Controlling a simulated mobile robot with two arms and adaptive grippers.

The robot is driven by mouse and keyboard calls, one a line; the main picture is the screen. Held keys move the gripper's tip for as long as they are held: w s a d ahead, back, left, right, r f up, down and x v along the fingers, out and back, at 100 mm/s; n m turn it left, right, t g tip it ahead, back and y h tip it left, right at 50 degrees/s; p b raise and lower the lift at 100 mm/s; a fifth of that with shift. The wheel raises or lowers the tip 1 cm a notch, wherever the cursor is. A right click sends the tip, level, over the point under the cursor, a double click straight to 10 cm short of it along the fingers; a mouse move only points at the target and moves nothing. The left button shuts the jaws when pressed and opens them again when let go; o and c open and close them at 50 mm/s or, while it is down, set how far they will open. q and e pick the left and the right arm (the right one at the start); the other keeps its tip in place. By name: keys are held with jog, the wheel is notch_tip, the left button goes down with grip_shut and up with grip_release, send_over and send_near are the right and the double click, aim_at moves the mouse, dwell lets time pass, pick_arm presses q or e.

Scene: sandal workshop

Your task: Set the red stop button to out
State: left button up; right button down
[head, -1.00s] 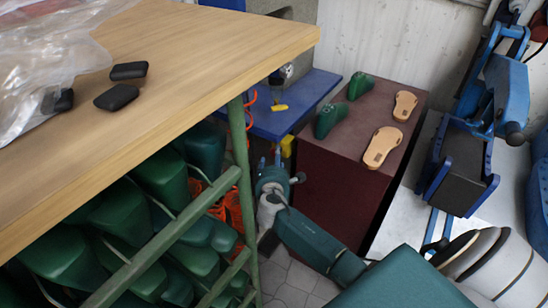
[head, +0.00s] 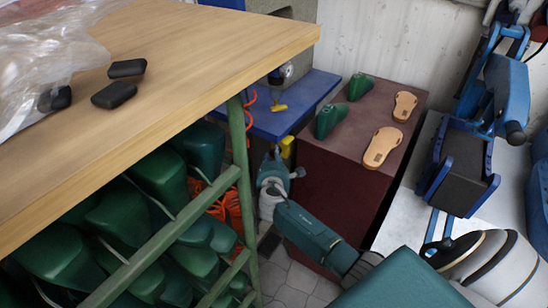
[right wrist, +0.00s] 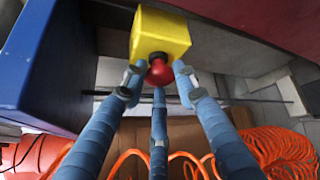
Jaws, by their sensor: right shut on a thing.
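In the head view the yellow box (head: 287,146) shows small below the blue bench edge; the button is hidden there. My right gripper (head: 278,157) is just beneath the box. In the wrist view its three blue fingers (right wrist: 158,84) are closed around the button, tips at its sides and below it. My left gripper is out of view.
A blue bench (head: 310,98) and a maroon cabinet (head: 345,180) with green lasts and tan soles stand close by. A wooden table (head: 200,60) with a green frame (head: 238,150) is at left. Orange coiled hoses (right wrist: 275,150) lie below the gripper.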

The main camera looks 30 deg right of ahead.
jog(key=shift+s+a+p, duration=0.25)
jog(key=shift+a+p, duration=0.05)
jog(key=shift+a, duration=0.35)
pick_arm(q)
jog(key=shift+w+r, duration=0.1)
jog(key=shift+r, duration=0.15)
pick_arm(e)
jog(key=shift+f, duration=0.15)
jog(key=c, duration=1.3)
grip_release()
jog(key=shift+a, duration=0.1)
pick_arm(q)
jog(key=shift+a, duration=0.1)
